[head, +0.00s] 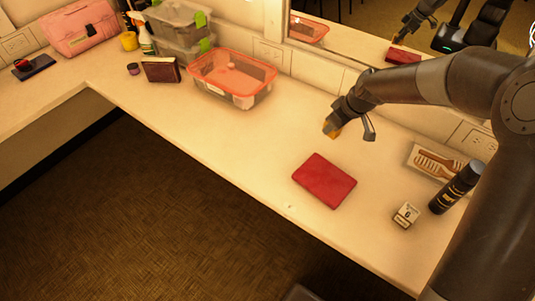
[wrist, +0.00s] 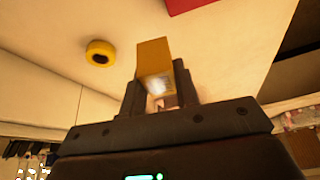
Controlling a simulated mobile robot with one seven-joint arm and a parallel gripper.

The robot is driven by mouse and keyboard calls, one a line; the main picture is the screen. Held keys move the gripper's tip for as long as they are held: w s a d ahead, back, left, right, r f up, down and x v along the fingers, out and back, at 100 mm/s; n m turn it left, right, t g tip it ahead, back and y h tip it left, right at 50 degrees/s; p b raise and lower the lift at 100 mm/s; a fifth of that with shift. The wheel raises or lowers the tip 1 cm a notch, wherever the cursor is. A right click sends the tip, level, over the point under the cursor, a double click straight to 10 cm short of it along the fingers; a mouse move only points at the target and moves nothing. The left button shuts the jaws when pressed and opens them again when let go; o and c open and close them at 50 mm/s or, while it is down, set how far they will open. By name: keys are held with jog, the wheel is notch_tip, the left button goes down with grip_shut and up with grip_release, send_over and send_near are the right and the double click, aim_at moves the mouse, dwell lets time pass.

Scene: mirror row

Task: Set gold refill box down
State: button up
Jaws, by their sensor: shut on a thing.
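The gold refill box (head: 332,129) is a small golden-yellow block at the tip of my gripper (head: 350,122) in the head view. In the wrist view the gold box (wrist: 153,56) stands out from between the two dark fingers of my gripper (wrist: 158,82), which is shut on it. The box is above the cream counter (head: 285,135), behind the red book. How large the gap under it is cannot be told. Its lower part between the fingers is hidden.
A red book (head: 323,181) lies in front of my gripper. A red-rimmed clear tub (head: 243,98) stands to the left. A hairbrush tray (head: 416,153), black can (head: 452,190) and small white box (head: 406,215) are right. A yellow ring-shaped thing (wrist: 92,47) shows in the wrist view.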

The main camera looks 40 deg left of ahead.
jog(key=s+a+f+n, duration=0.1)
jog(key=s+a+f, duration=0.1)
jog(key=a, duration=0.3)
jog(key=s+a+f+n, duration=0.1)
jog(key=s+a+f, duration=0.1)
jog(key=s+a, duration=0.3)
jog(key=s+a+f+g, duration=0.1)
jog(key=s+a+f, duration=0.2)
jog(key=a, duration=0.3)
jog(key=shift+s+a+n, duration=0.35)
jog(key=shift+s+n, duration=0.05)
jog(key=shift+s, duration=0.05)
jog(key=shift+s+a+f, duration=0.1)
jog(key=shift+a+f, duration=0.15)
jog(key=shift+a, duration=0.15)
jog(key=shift+f, duration=1.95)
jog(key=shift+f, duration=0.15)
jog(key=o, duration=0.9)
jog(key=shift+o, duration=0.2)
jog(key=v, duration=1.2)
jog(key=shift+d, duration=0.15)
